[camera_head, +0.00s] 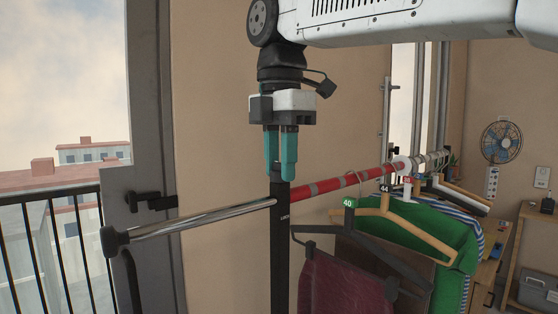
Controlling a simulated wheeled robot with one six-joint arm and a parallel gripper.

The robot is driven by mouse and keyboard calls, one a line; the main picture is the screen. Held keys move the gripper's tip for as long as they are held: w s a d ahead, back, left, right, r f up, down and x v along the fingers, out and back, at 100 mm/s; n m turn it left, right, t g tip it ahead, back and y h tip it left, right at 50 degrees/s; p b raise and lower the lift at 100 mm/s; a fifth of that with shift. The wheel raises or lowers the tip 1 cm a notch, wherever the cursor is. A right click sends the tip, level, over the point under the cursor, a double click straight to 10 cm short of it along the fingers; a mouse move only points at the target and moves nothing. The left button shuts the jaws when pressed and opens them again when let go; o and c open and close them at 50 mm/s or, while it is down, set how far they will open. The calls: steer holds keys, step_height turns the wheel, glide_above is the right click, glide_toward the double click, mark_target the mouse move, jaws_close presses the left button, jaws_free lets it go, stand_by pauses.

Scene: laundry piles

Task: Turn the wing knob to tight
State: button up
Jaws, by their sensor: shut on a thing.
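My gripper (281,172) points straight down, its two teal fingers at the head of the black upright post (281,245) of the clothes rack. The fingers are closed in on the wing knob at the post's top. The knob is almost wholly hidden by the fingers, so its wings and how far it is turned cannot be made out. Small pale lettering shows on the post just below. A chrome rail (195,219) runs left from the post and a red-banded rail (340,181) runs right.
Hangers with number tags carry a green garment (440,222) and a maroon cloth (340,285) close right of the post. The chrome rail's black end cap (115,241) sticks out left, near the balcony door frame (150,120). A fan (501,142) stands at the far right.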

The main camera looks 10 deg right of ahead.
steer(key=shift+n, duration=0.5)
steer(key=o, duration=1)
steer(key=shift+s, duration=0.1)
steer(key=shift+r, duration=0.1)
step_height(320, 180, up, 8)
steer(key=shift+f, duration=0.2)
